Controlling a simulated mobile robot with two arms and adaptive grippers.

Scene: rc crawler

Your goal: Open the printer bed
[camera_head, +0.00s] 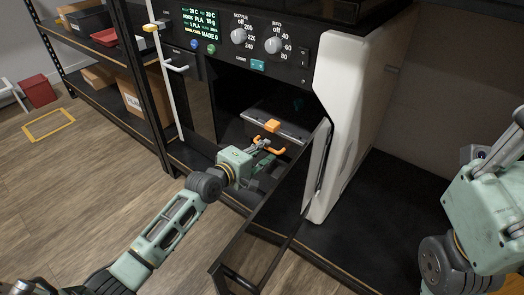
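The printer (355,95) is a large machine with a black control panel, knobs and a white side pillar. Its dark glass door (270,225) stands open towards me. Inside, the printer bed (290,112) is a dark plate with a pale front bar and an orange tab (272,125). My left gripper (272,146) is in the door opening, just in front of and below the tab. Its orange fingertips are spread with nothing seen between them, apart from the tab. My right gripper (516,120) is cut off by the right edge, so its fingers are mostly hidden.
A shelf rack (115,105) with bins and a cardboard box (133,98) stands left of the printer. A red bin (38,93) and a yellow floor marking (48,124) are farther left. The wooden floor in front is clear. The open door lies just right of my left arm.

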